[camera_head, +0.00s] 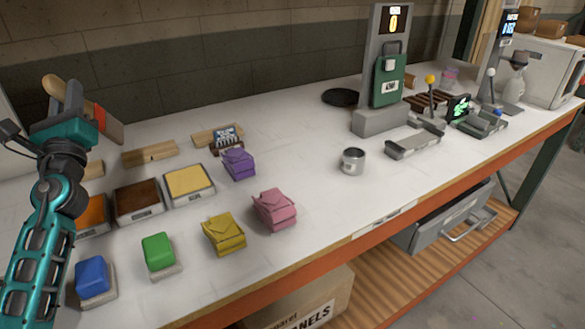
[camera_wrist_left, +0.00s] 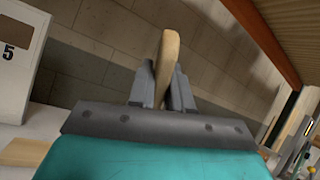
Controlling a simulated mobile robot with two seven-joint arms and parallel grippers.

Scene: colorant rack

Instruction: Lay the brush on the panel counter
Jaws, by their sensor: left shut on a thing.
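My left gripper (camera_head: 68,116) is at the left side of the head view, raised above the far left part of the white counter (camera_head: 300,117). It is shut on the brush (camera_head: 52,88), whose tan wooden handle sticks up past the fingers. A red band and a tan-brown end of the brush show to the right of the gripper. In the left wrist view, the handle (camera_wrist_left: 169,62) stands between the two grey fingers (camera_wrist_left: 163,90). My right gripper is not in view.
Trays of orange, brown and yellow material, such as the yellow tray (camera_head: 189,183), lie below the gripper. Bare counter lies between.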

